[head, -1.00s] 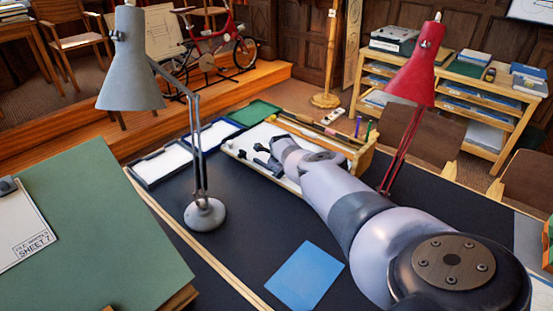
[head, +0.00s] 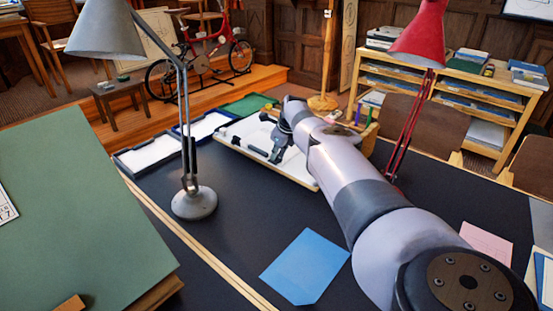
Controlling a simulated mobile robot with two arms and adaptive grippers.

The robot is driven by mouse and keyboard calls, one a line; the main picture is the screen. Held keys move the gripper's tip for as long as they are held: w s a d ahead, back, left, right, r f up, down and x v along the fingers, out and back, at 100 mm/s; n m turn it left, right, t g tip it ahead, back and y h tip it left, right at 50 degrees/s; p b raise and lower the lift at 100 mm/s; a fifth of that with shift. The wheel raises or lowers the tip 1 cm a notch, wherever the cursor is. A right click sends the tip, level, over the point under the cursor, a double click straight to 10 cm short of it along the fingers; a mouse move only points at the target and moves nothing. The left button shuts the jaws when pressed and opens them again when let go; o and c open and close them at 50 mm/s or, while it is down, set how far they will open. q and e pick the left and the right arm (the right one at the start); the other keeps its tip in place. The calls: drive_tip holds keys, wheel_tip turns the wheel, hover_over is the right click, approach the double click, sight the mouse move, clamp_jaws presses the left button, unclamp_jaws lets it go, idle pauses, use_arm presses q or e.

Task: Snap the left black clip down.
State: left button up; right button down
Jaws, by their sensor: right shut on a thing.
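A pale board (head: 300,176) lies in a wooden-edged tray on the dark table, beyond my right arm. A small black clip-like part (head: 245,146) shows low at the left of this board, and a second small dark part (head: 266,117) lies near its far edge. My right gripper (head: 275,156) points down at the board, just right of the first black part. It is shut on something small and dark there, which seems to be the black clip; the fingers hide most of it. Whether the clip is up or down cannot be told. My left gripper is not in view.
A grey lamp (head: 194,203) stands left of the tray and a red lamp (head: 405,115) to the right. White-lined trays (head: 160,153) lie behind the grey lamp. A blue sheet (head: 305,266) lies in front on the dark table. A green board (head: 75,215) fills the left.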

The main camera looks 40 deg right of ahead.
drive_tip(key=shift+s+f, duration=0.15)
drive_tip(key=shift+f, duration=0.05)
drive_tip(key=c, duration=1.6)
unclamp_jaws()
drive_tip(key=shift+o, duration=0.2)
drive_tip(key=shift+r, duration=0.1)
